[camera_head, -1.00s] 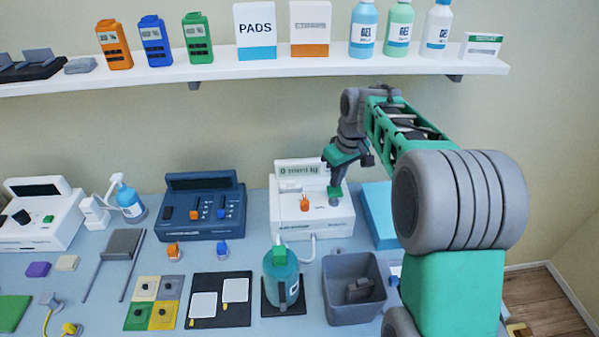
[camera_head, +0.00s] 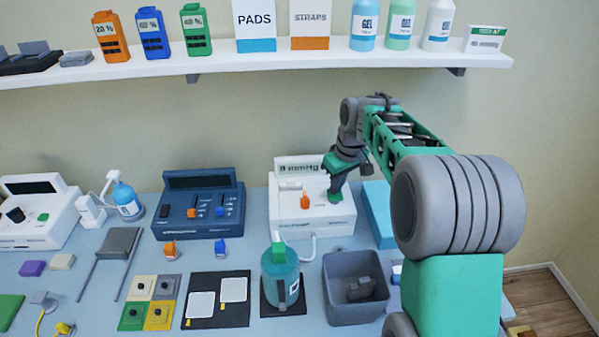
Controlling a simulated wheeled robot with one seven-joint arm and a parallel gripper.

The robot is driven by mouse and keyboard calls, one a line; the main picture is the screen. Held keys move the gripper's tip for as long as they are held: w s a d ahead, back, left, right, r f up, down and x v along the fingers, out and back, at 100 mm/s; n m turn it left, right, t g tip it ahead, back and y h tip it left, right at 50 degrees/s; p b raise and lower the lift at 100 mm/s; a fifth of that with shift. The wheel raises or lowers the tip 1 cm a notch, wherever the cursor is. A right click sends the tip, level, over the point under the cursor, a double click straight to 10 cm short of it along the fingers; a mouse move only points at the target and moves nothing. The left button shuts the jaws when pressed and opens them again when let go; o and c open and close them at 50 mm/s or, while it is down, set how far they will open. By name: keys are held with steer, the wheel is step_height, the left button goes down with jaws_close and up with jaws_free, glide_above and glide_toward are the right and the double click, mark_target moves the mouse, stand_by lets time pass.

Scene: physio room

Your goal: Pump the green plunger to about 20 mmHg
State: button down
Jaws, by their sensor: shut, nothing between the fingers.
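The green plunger (camera_head: 278,252) stands on top of a teal pump cylinder (camera_head: 280,284), upright on a dark base at the front centre. The white unit (camera_head: 315,224) stands behind it, its display (camera_head: 297,170) reading in mmHg; the leading figure is blurred, possibly 0. A pale hose runs between unit and pump. My gripper (camera_head: 335,190) is shut and empty, pointing down at the right part of the white unit's top, apart from the plunger. A small green patch shows at the fingertips; whether they touch it I cannot tell.
An orange lever (camera_head: 305,202) is left of my gripper on the unit. A grey bin (camera_head: 353,311) stands right of the pump, a black board (camera_head: 217,316) with white pads left. A dark blue unit (camera_head: 198,210) stands further left. A shelf (camera_head: 270,63) runs above.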

steer(key=shift+f, duration=0.5)
steer(key=shift+r+p, duration=1.5)
steer(key=shift+r, duration=0.85)
steer(key=shift+f+b, duration=1.4)
steer(key=shift+f, duration=0.7)
steer(key=shift+r+p, duration=1.45)
steer(key=shift+r, duration=0.65)
steer(key=shift+r, duration=0.15)
step_height(320, 180, up, 5)
steer(key=p, duration=0.3)
steer(key=shift+p, duration=0.3)
